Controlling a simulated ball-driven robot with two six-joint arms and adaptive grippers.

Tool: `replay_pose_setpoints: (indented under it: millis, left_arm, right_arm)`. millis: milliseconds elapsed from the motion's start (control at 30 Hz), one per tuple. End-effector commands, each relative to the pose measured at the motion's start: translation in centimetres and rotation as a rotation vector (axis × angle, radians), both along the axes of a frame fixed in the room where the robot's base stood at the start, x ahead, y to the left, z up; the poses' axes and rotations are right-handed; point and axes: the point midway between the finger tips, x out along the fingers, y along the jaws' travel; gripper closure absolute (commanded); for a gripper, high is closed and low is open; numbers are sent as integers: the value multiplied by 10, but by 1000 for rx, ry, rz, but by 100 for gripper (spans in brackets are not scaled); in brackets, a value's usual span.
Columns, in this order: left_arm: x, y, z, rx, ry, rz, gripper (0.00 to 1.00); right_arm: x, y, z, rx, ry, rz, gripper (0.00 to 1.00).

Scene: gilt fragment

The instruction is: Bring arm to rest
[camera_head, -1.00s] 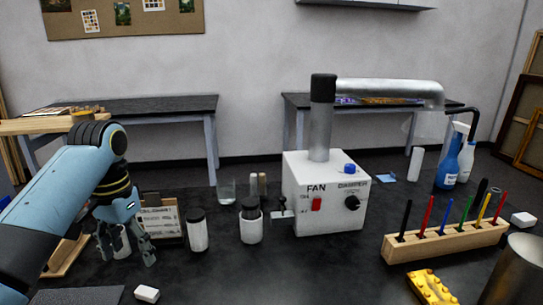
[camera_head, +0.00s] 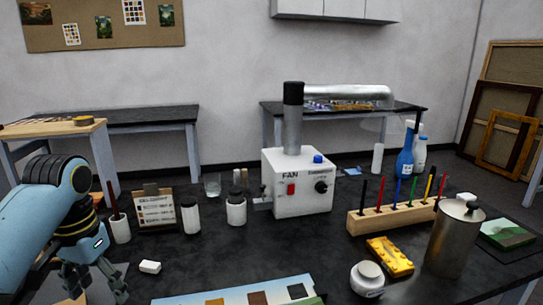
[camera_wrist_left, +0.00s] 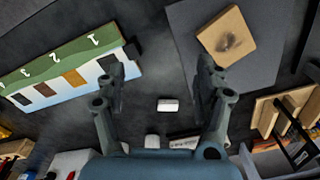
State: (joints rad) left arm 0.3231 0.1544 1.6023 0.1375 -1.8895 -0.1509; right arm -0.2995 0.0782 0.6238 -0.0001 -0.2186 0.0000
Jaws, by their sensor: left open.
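My left arm comes in from the left in the head view. Its gripper (camera_head: 94,284) hangs fingers down over the front left of the black worktop, with nothing between the fingers. In the left wrist view my left gripper (camera_wrist_left: 160,78) is open, its two fingers well apart. A small white block (camera_head: 150,267) lies on the worktop right of the gripper; it also shows in the left wrist view (camera_wrist_left: 168,105) between the fingers. A tan square piece with a dark smudge (camera_wrist_left: 226,36) lies on a grey mat (camera_wrist_left: 265,62). My right gripper is not in view.
A fan box (camera_head: 300,197) with a metal duct stands mid-worktop. A wooden rack of coloured pens (camera_head: 398,214), a yellow block (camera_head: 389,257), a metal canister (camera_head: 454,240) and a white jar (camera_head: 367,279) stand right. A numbered swatch board (camera_head: 238,297) lies in front.

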Motion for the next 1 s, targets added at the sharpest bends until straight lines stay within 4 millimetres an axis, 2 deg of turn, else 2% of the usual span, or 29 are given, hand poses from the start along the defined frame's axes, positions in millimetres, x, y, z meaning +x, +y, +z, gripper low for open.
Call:
replay_pose_setpoints:
  millis: [267, 500, 700, 1000]
  left_arm:
    - [-48, -6, -22, 21, -52, 9, 30]
    - [-113, -14, -32, 40, -125, 23, 30]
    - [-164, -21, -24, 47, -190, 37, 30]
    - [-220, -28, 1, 48, -263, 57, 30]
  right_arm:
    - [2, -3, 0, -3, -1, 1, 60]
    - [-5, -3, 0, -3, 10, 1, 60]
    - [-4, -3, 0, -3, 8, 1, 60]
    - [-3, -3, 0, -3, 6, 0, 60]
